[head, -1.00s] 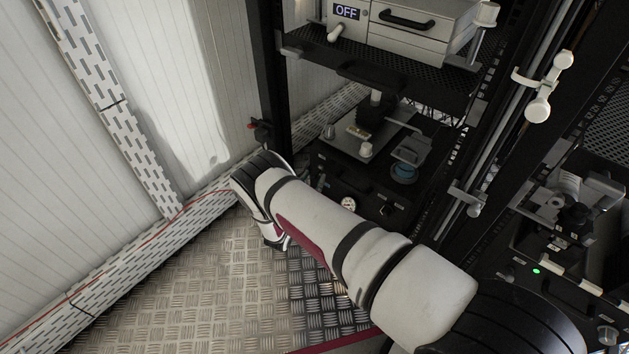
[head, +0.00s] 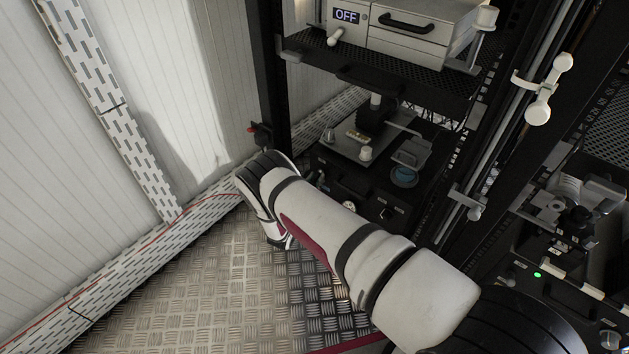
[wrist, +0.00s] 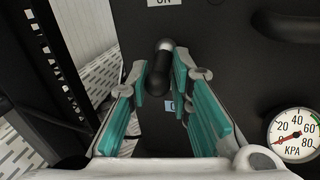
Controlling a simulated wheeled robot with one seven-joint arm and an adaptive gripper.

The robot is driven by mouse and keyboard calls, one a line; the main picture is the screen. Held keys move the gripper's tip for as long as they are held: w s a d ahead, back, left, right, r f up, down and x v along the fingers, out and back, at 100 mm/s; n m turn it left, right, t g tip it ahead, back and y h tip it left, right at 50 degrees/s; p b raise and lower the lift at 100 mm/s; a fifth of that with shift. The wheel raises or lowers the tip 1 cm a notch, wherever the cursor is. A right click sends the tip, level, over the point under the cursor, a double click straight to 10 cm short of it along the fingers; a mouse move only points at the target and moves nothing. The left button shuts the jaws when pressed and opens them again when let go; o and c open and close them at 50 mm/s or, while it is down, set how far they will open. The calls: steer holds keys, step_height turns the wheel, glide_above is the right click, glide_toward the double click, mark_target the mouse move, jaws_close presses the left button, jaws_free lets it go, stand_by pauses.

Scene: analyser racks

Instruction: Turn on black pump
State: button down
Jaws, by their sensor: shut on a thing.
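The black pump (head: 340,180) is a black unit low in the rack in the head view. Its black front panel (wrist: 235,60) fills much of the wrist view. A black lever (wrist: 157,75) with a grey tip sticks out of the panel below a white ON label (wrist: 165,2). My gripper (wrist: 162,62), with teal pads, is shut on this lever, one finger on each side. A blue-marked label (wrist: 170,105) shows partly between the fingers.
A round KPA gauge (wrist: 294,134) sits right of the fingers, its red needle near 0. A black rack post (wrist: 45,60) stands at left. Above the pump is a white unit (head: 410,25) with an OFF display (head: 347,16). The metal floor (head: 220,290) is clear.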

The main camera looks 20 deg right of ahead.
mark_target(314, 178)
steer(key=r+g+y+p, duration=0.1)
steer(key=p, duration=0.2)
steer(key=r+g+y+p, duration=0.1)
steer(key=p, duration=0.2)
steer(key=shift+a+m+g, duration=0.25)
steer(key=shift+m+g, duration=0.05)
steer(key=shift+m, duration=0.1)
steer(key=g+y+p, duration=0.1)
steer(key=p, duration=0.1)
steer(key=r+g+y+p, duration=0.1)
steer(key=p, duration=0.1)
steer(key=shift+m+y, duration=0.3)
steer(key=shift+y, duration=0.1)
steer(key=shift+w+r+g+y+p, duration=0.1)
steer(key=shift+g+y+p, duration=0.4)
steer(key=shift+p, duration=0.15)
steer(key=shift+w+r+g+y+p, duration=0.1)
steer(key=shift+g+y+p, duration=0.35)
steer(key=shift+p, duration=0.2)
steer(key=c, duration=1.5)
jaws_free()
steer(key=shift+o, duration=0.2)
steer(key=shift+s+d, duration=0.1)
steer(key=shift+d, duration=0.05)
steer(key=v, duration=1.2)
